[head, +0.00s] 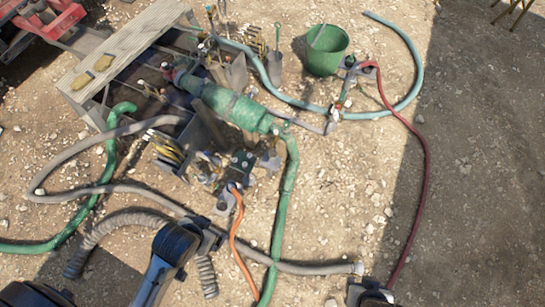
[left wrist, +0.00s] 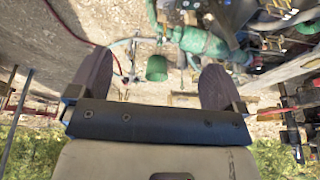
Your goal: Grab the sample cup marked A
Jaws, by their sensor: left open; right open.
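I cannot make out a sample cup marked A in either view; no letter is readable. The mud tank (head: 152,105), cluttered with small tools and fittings, stands at the upper left of the head view.
Green (head: 284,200), grey (head: 128,191), orange (head: 234,238) and red (head: 424,155) hoses cross the stony ground. A green cylinder (head: 236,108) lies across the tank's side. The ground at the right is mostly clear.

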